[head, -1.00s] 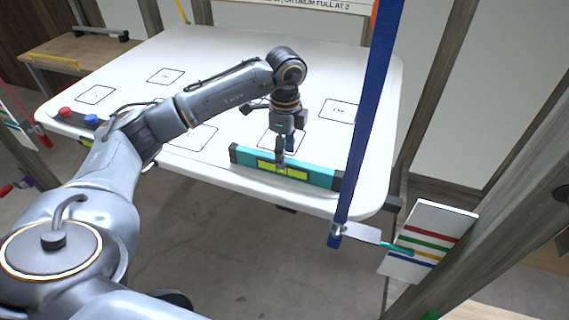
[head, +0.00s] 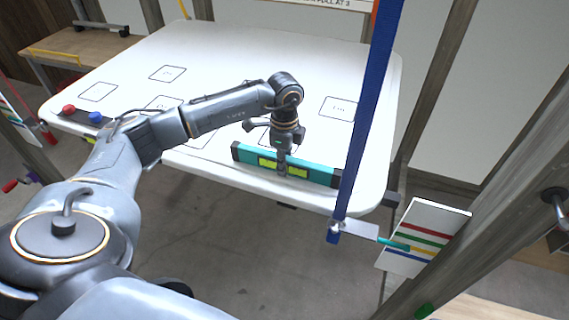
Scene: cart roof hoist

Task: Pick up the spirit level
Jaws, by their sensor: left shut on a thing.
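The spirit level (head: 316,174) is a long teal bar with dark end caps and yellow-green windows. It lies along the front edge of the white table panel (head: 235,70), in the middle of the head view. My left gripper (head: 282,168) reaches down over the middle of the level and is shut on it, with a finger in front of its near face. I cannot tell whether the level still touches the panel. My right gripper is not in view.
A blue strap (head: 372,105) hangs at the panel's right front corner, near the level's right end. A card with coloured stripes (head: 424,238) stands right of it. Several outlined squares mark the panel.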

